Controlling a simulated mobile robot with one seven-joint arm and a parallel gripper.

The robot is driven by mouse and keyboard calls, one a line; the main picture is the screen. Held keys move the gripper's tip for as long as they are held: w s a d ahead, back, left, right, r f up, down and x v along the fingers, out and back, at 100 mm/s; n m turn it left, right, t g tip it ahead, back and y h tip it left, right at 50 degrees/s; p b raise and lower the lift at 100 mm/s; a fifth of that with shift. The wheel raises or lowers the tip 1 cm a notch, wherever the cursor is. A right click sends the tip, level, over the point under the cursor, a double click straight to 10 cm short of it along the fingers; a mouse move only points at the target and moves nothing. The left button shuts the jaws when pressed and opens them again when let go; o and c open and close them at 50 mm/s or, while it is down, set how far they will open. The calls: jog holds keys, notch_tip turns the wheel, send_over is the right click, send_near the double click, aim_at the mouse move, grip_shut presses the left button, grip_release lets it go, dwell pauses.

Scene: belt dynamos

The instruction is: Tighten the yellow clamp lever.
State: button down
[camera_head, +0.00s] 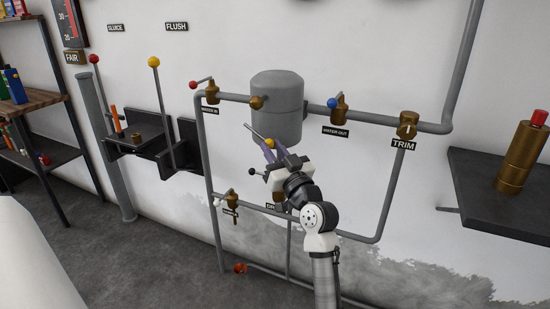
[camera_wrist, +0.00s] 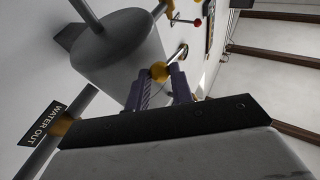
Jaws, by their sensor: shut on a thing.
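The yellow clamp lever is a thin grey metal rod with a yellow ball knob (camera_head: 269,143), below the left side of the grey tank (camera_head: 278,105). My gripper (camera_head: 269,149) has its purple fingers shut on this knob. In the wrist view the yellow knob (camera_wrist: 159,71) sits between the tips of my gripper (camera_wrist: 160,79), and the rod runs away up and right. My gripper and arm hide whatever lies behind the knob in the head view.
Grey pipes run around the tank, with a red-knobbed valve (camera_head: 211,92) to its left and a blue-knobbed valve (camera_head: 338,107) to its right. A tall yellow-topped lever (camera_head: 154,63) stands at the left. A black-knobbed lever (camera_head: 252,171) is close below my gripper. A dark shelf (camera_head: 490,205) juts out at right.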

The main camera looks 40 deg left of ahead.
jog(key=shift+s+a+f+g, duration=0.1)
jog(key=shift+a+f+g, duration=0.2)
jog(key=shift+f, duration=0.35)
jog(key=c, duration=1.2)
grip_release()
jog(key=shift+r, duration=0.15)
jog(key=shift+d+b, duration=0.15)
jog(key=shift+b, duration=0.2)
